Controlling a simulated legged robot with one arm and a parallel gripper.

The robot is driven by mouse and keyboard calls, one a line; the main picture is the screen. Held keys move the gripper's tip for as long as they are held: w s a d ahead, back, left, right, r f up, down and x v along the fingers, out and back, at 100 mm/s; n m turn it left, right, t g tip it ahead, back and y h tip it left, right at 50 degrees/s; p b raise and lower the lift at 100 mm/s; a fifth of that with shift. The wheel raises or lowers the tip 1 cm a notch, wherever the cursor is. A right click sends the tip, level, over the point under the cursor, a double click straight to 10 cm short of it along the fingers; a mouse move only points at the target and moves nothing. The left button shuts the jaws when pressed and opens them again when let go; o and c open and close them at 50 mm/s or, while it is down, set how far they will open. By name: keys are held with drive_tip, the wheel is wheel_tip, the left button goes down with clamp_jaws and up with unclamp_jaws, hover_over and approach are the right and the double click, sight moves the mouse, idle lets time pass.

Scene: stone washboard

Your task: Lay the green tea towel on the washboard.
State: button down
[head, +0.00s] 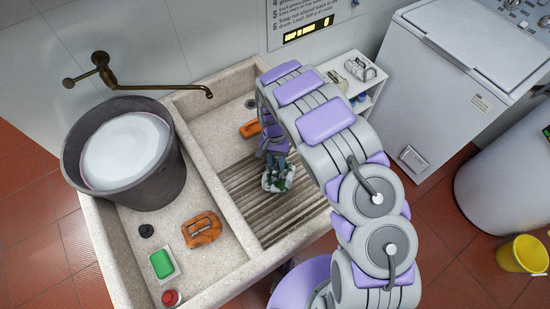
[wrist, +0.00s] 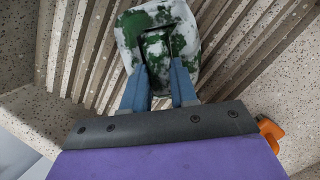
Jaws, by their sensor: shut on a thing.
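A bunched cloth in mottled green and white, taken to be the green tea towel (head: 279,181), is over the ridged washboard (head: 290,215) in the right basin of the stone sink. My gripper (head: 274,158) points down at it from above, partly hidden by my arm. In the wrist view my gripper's blue fingers (wrist: 157,72) are shut on the near part of the towel (wrist: 180,22), with the washboard ridges (wrist: 85,55) behind it. I cannot tell whether the towel touches the ridges.
The left basin holds a grey bucket (head: 78,150) of whitish water, an orange object (head: 201,229), a green block in a white dish (head: 162,264) and a red-topped item (head: 170,297). Another orange object (head: 250,129) lies behind the washboard. A brass tap (head: 150,88) overhangs the sink.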

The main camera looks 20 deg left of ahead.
drive_tip(key=shift+d, duration=0.3)
drive_tip(key=shift+a+f, duration=0.1)
drive_tip(key=shift+a, duration=0.15)
drive_tip(key=shift+d+f, duration=0.2)
drive_tip(key=shift+f, duration=0.15)
drive_tip(key=shift+s+f, duration=0.1)
drive_tip(key=shift+f, duration=0.25)
drive_tip(key=c, duration=0.8)
unclamp_jaws()
drive_tip(key=shift+r, duration=0.1)
